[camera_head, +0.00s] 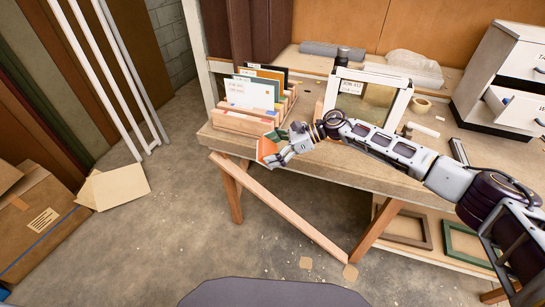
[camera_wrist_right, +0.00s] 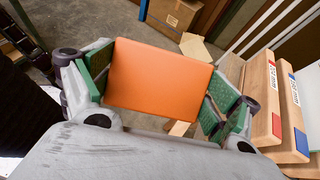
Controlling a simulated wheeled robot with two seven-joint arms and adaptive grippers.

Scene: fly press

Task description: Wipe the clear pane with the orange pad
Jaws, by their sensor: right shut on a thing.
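The orange pad (camera_head: 266,147) is held by my right gripper (camera_head: 275,150), which reaches in from the right in the head view, at the front edge of the workbench. In the right wrist view the orange pad (camera_wrist_right: 158,78) sits flat-faced between the green-lined fingers, which are shut on it. What looks like the clear pane (camera_head: 378,96) stands upright in a white frame on the bench. My right arm passes in front of its lower part. The pad is apart from the pane, to its left. My left gripper is not in view.
A wooden rack (camera_head: 250,122) with upright cards and panels stands close beside my right gripper. A white drawer cabinet (camera_head: 512,75) with an open drawer is at the right. A tape roll (camera_head: 421,105) lies on the bench. A cardboard box (camera_head: 38,215) is on the floor at left.

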